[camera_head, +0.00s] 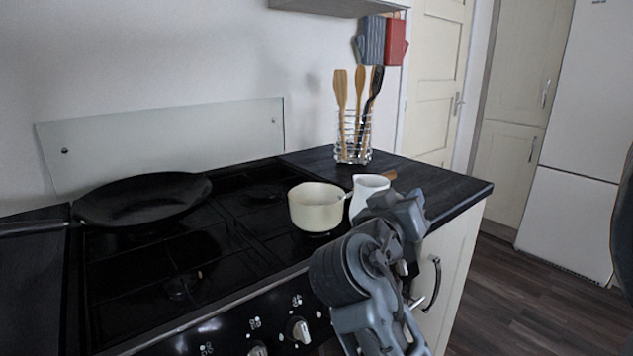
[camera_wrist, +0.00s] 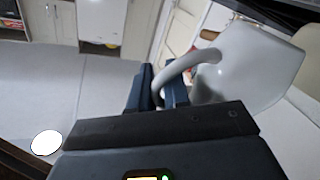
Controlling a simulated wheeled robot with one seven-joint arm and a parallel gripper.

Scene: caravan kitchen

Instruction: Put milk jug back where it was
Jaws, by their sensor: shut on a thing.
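The white milk jug (camera_head: 367,187) shows just right of the cream saucepan (camera_head: 316,207) in the head view, partly hidden behind my gripper (camera_head: 395,205). In the wrist view the jug (camera_wrist: 245,65) is on the right, seen at a steep tilt of the picture. My gripper (camera_wrist: 158,88) is shut on the jug's curved handle (camera_wrist: 185,68). The jug looks roughly upright in the head view. Its base is hidden by my arm, so I cannot tell whether it touches the surface.
A black frying pan (camera_head: 142,200) sits on the left of the black hob (camera_head: 185,255). A wire utensil holder (camera_head: 353,140) with wooden spatulas stands on the dark counter (camera_head: 450,189), behind the jug. The counter's right end looks clear. Hob knobs (camera_head: 298,330) line the front.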

